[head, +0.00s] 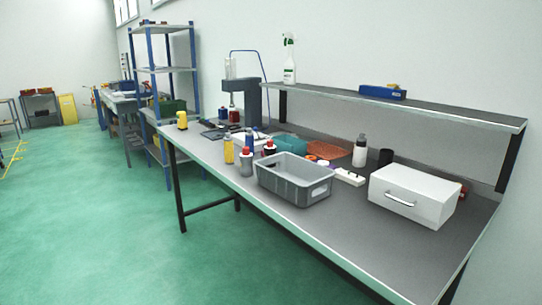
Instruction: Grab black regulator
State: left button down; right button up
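No thing in the head view can be told for sure as the black regulator. A small black cylindrical object (385,157) stands on the workbench (330,228), behind the white box and right of a white bottle. Dark flat items (215,132) lie at the bench's far left end, too small to make out. Neither of my grippers shows in this view.
A grey crate (294,181) stands near the bench's front edge, with bottles (246,163) to its left. A white box with a handle (412,195) sits on the right. A raised shelf (400,102) runs along the wall. The front right bench surface and green floor (90,230) are clear.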

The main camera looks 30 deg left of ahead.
aim_at(268, 151)
jog(key=i+j+z, duration=0.1)
jog(key=j+z, duration=0.15)
jog(key=j, duration=0.5)
jog(key=j+z, duration=0.25)
jog(key=j, duration=0.5)
jog(key=j+z, duration=0.2)
jog(key=j, duration=0.55)
jog(key=k+j+z, duration=0.25)
jog(key=j, duration=0.45)
jog(key=i+j, duration=0.05)
jog(key=i, duration=0.05)
